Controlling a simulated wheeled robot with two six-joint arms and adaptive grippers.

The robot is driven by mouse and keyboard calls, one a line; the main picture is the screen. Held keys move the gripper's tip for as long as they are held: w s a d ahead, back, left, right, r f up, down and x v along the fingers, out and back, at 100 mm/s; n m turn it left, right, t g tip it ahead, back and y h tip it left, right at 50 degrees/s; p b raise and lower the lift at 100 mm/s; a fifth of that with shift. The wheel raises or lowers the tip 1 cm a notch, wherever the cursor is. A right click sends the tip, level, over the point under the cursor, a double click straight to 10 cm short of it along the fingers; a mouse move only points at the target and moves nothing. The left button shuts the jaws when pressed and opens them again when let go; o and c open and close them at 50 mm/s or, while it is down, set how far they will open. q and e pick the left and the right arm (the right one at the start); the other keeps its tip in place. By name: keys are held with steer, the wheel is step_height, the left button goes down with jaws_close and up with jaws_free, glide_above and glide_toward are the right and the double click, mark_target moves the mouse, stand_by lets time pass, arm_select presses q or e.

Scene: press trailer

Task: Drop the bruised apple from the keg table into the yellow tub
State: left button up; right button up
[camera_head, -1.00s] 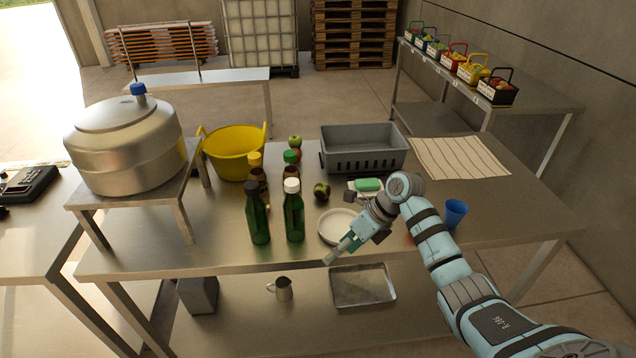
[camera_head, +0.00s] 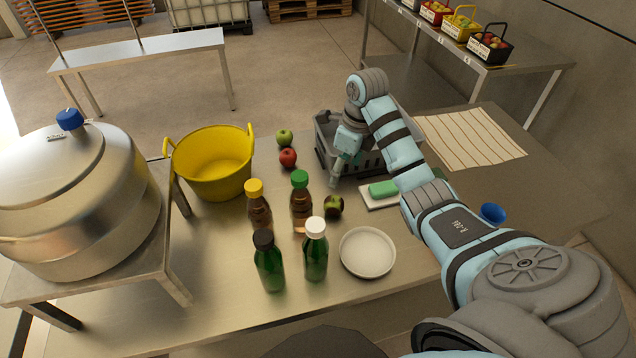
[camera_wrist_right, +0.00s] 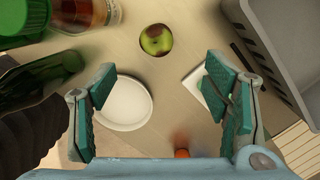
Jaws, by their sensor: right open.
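The bruised apple (camera_head: 333,206), green with dark brown patches, sits on the steel table right of the bottles. It also shows in the right wrist view (camera_wrist_right: 156,40), at the top centre beyond the fingers. The yellow tub (camera_head: 213,178), with two raised handles, stands at the table's left, beside the raised stand. My right gripper (camera_head: 344,170) is open and empty, pointing down near the grey crate, above and behind the apple in the head view. Its spread fingers (camera_wrist_right: 160,105) show in the right wrist view, with nothing between them. My left gripper is not seen.
A white plate (camera_head: 367,252), soap on a dish (camera_head: 383,189), a grey crate (camera_head: 325,150) and a blue cup (camera_head: 492,213) are near. Red (camera_head: 288,158) and green (camera_head: 284,137) apples lie beside the tub.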

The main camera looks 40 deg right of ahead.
mark_target(334, 199)
steer(key=f+b, duration=0.2)
steer(key=b, duration=0.1)
steer(key=f+b, duration=0.3)
steer(key=s+f+b, duration=0.1)
steer(key=f+b, duration=0.2)
steer(key=shift+a, duration=0.35)
steer(key=shift+w+a+f+b, duration=0.1)
steer(key=shift+w+f+b, duration=0.65)
steer(key=shift+f+b, duration=0.25)
steer(key=f, duration=0.1)
steer(key=w+f, duration=0.1)
steer(key=f, duration=0.1)
steer(key=shift+a, duration=0.2)
steer(key=shift+f, duration=0.3)
steer(key=shift+s, duration=0.2)
steer(key=shift+c, duration=1)
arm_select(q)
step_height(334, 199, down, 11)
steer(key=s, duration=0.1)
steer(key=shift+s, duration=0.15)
arm_select(e)
steer(key=c, duration=1.1)
